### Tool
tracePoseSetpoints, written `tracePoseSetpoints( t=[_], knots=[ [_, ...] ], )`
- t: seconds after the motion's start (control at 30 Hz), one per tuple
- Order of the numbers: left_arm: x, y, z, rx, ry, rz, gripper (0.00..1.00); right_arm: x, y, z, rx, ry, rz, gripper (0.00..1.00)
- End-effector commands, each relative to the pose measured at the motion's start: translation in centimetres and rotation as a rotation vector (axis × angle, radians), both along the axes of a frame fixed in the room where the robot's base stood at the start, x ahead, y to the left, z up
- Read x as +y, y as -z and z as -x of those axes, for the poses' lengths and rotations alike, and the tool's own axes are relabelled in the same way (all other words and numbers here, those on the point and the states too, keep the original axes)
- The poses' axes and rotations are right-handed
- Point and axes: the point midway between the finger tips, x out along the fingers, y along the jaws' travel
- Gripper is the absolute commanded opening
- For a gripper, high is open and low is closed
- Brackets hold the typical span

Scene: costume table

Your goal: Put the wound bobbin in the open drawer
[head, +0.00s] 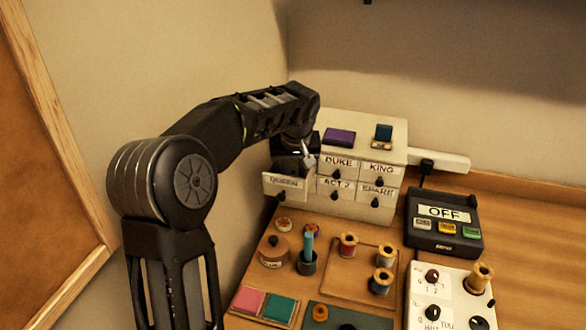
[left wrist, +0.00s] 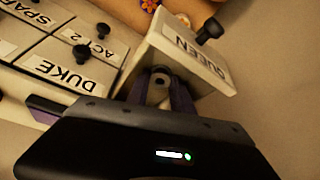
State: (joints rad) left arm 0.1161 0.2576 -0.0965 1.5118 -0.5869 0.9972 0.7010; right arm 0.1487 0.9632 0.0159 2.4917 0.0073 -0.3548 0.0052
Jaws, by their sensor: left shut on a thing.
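The open drawer (head: 284,186), labelled QUEEN, is pulled out at the left of the small white cabinet; its front also shows tilted in the left wrist view (left wrist: 188,55). My left gripper (head: 298,159) is at the opening behind that drawer front, pointing down. In the left wrist view its dark fingers (left wrist: 160,92) are shut on a pale round piece with a hole in its end, seemingly the bobbin (left wrist: 158,82). The fingertips and bobbin appear within the drawer opening; whether the bobbin touches the drawer bottom is hidden. My right gripper is not in view.
The cabinet (head: 348,204) has other closed drawers: DUKE, KING, ACT 2 and SPARE. A purple box (head: 339,137) and a dark item (head: 383,133) sit on top. Thread spools (head: 348,245), a control box (head: 443,224) and colored pads (head: 281,309) occupy the table. A wall is close on the left.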

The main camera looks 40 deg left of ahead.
Motion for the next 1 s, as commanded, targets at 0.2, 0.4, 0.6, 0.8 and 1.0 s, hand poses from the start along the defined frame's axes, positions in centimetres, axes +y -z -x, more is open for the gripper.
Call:
tracePoseSetpoints(
  t=[0.2,0.4,0.6,0.8,1.0],
  knots=[
    [0.0,0.3,0.0,0.000,0.000,0.000,0.37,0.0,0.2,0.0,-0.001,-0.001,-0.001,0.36],
    [0.0,0.2,0.0,0.000,0.000,0.000,0.37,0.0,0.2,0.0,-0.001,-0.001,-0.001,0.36],
    [-0.1,-0.4,0.1,-0.001,0.000,0.000,0.37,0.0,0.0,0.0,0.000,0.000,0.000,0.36],
    [-0.9,-3.1,0.9,-0.005,0.002,0.000,0.37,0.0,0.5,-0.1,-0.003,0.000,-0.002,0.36],
    [-1.9,-7.0,2.1,-0.005,0.001,-0.001,0.37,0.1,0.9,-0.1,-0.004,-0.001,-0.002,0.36]
  ],
)
